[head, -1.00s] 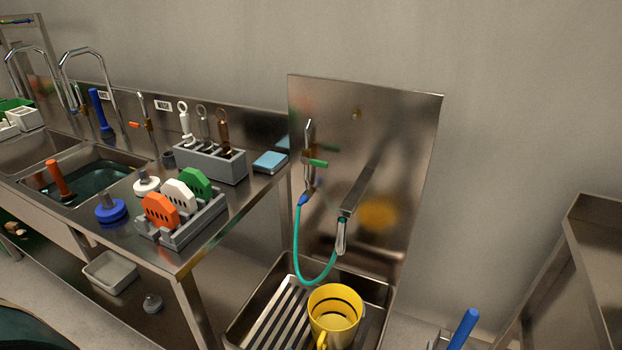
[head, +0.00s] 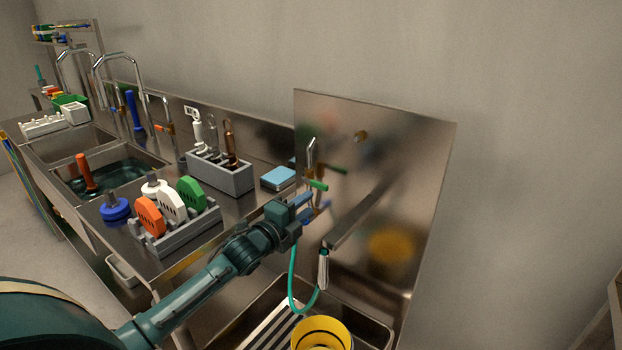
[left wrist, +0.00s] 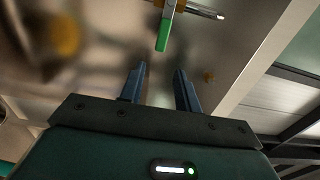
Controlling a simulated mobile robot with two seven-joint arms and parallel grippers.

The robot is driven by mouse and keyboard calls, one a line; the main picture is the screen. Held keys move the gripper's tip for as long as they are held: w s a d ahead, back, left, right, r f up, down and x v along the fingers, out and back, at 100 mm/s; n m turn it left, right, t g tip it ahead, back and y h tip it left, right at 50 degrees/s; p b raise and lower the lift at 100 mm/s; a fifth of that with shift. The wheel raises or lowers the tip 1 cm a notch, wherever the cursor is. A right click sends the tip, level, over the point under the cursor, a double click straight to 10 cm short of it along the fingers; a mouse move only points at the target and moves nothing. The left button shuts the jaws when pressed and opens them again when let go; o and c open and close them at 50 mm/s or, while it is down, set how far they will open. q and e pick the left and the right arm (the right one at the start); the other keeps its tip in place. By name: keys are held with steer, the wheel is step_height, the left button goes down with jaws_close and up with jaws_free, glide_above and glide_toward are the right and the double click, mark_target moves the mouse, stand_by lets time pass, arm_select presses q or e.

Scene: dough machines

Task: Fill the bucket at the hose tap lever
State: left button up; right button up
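The yellow bucket (head: 322,332) stands in the floor basin under the spout, cut off by the bottom edge of the head view. The green tap lever (head: 318,185) sticks out from the tap on the steel back panel. My left gripper (head: 312,207) is close to the lever, just below it in the head view. In the left wrist view the gripper (left wrist: 160,70) is open and empty, and the green lever (left wrist: 163,32) lies just beyond its fingertips, apart from them. The teal hose (head: 293,275) loops from the tap to the nozzle (head: 324,268). My right gripper is out of view.
The steel back panel (head: 420,200) stands behind the tap and carries a yellow reflection. A spout bar (head: 358,220) juts out right of my gripper. A rack with coloured scrapers (head: 190,230) and a grey tool holder (head: 225,178) stand on the counter at left.

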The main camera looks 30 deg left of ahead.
mark_target(326, 190)
arm_select(q)
steer(key=w, duration=0.1)
steer(key=w+b, duration=0.2)
steer(key=shift+w+d+f, duration=0.15)
steer(key=shift+w+d, duration=0.1)
steer(key=shift+d, duration=0.05)
steer(key=shift+w+d+b, duration=0.15)
steer(key=shift+w+b, duration=0.4)
steer(key=shift+w, duration=0.45)
steer(key=shift+w+d+b, duration=0.15)
steer(key=shift+w+b, duration=0.35)
steer(key=shift+w, duration=0.65)
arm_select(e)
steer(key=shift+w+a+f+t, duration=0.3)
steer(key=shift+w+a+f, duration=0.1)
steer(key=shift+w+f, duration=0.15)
